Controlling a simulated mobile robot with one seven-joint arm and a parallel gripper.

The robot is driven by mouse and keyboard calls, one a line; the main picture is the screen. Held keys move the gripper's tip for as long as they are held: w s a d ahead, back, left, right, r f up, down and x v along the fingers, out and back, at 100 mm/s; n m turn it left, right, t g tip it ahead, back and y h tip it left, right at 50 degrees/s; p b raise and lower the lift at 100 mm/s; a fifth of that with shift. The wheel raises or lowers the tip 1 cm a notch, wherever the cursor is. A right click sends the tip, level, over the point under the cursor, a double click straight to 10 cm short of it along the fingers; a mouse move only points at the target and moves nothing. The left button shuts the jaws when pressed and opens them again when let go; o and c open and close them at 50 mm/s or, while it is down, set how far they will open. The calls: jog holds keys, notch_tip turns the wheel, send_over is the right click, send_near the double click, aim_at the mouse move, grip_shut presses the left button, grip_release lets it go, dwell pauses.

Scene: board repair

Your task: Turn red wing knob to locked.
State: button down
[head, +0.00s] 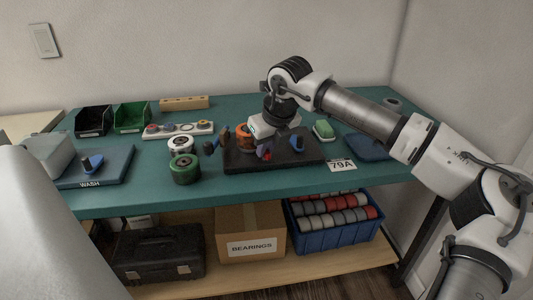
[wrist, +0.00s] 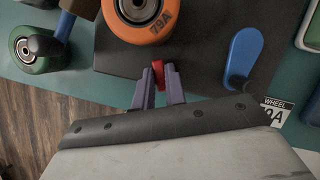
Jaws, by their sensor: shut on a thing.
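The red wing knob (wrist: 158,75) shows in the wrist view as a small red piece between the tips of my gripper (wrist: 159,86). My gripper's two purple-grey fingers are shut on it, one on each side. In the head view the red knob (head: 267,156) shows low on the front part of the black board (head: 236,165), below my gripper (head: 264,150). The knob's base and any lock markings are hidden or too small to read.
An orange wheel (wrist: 143,15) marked 79A and a blue-handled lever (wrist: 244,55) are on the board, either side of the knob. A green wheel (head: 186,168) stands left of the board. A 79A card (head: 341,165) lies at its right.

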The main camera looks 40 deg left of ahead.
jog(key=m+b, duration=0.1)
jog(key=m, duration=0.1)
jog(key=m+t+b, duration=0.1)
jog(key=m+b, duration=0.1)
jog(key=shift+s+m+t+h, duration=0.1)
jog(key=shift+m+t+h, duration=0.2)
jog(key=shift+m+h, duration=0.1)
dwell(0.4)
jog(key=c, duration=1.4)
grip_release()
jog(key=shift+c, duration=0.2)
jog(key=p+v, duration=0.1)
jog(key=v, duration=1.2)
jog(key=shift+s+r, duration=0.2)
jog(key=shift+r, duration=0.15)
